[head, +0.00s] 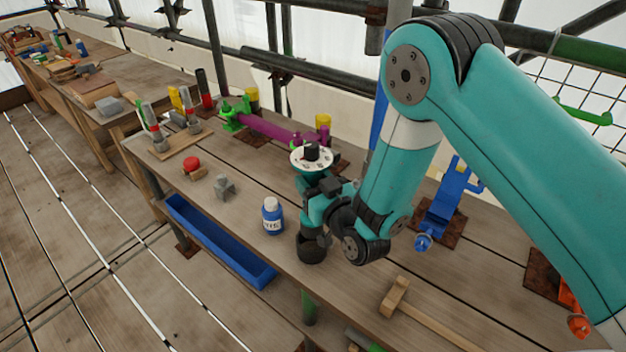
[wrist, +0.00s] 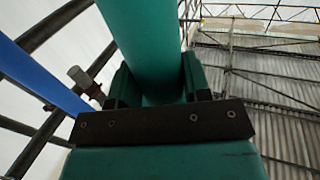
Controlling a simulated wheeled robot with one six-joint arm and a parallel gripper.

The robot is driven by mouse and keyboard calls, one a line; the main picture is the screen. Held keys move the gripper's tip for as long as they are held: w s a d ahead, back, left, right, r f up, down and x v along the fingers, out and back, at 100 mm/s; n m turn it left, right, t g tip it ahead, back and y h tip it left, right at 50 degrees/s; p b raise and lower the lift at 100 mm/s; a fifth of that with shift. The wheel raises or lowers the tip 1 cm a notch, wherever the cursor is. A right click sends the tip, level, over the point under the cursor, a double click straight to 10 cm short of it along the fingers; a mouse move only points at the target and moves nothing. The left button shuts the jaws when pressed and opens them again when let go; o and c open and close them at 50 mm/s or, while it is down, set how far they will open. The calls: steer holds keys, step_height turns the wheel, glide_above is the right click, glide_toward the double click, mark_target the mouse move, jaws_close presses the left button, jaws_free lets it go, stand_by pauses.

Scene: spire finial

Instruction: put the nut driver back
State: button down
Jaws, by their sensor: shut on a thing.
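In the wrist view, my gripper (wrist: 155,88) is shut on a thick teal cylinder (wrist: 148,35), which I take to be the nut driver. It runs up between the two jaws and out of the top of the frame, so its far end is hidden there. In the head view, my gripper (head: 325,190) is over the bench, just below a white marked disc with a black knob (head: 312,155). I cannot tell whether that disc belongs to the held thing. A dark cylindrical piece (head: 311,248) shows below; I cannot tell whether it is mine.
A white-and-blue bottle (head: 272,216) stands left of my gripper on the wooden bench (head: 240,165). A mallet (head: 395,298), a blue clamp-like fixture (head: 440,212), a purple bar (head: 265,126) and a wooden board with upright tools (head: 178,142) are around. A blue trough (head: 215,240) hangs at the front edge.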

steer(key=shift+f+b, duration=4)
steer(key=shift+f, duration=0.4)
jaws_free()
steer(key=shift+f, duration=0.1)
steer(key=shift+f, duration=0.15)
steer(key=shift+f+b, duration=0.45)
steer(key=shift+b, duration=0.2)
steer(key=shift+s+d, duration=0.1)
steer(key=b+v, duration=0.2)
steer(key=v, duration=0.6)
steer(key=shift+s+d, duration=0.2)
steer(key=shift+s, duration=0.1)
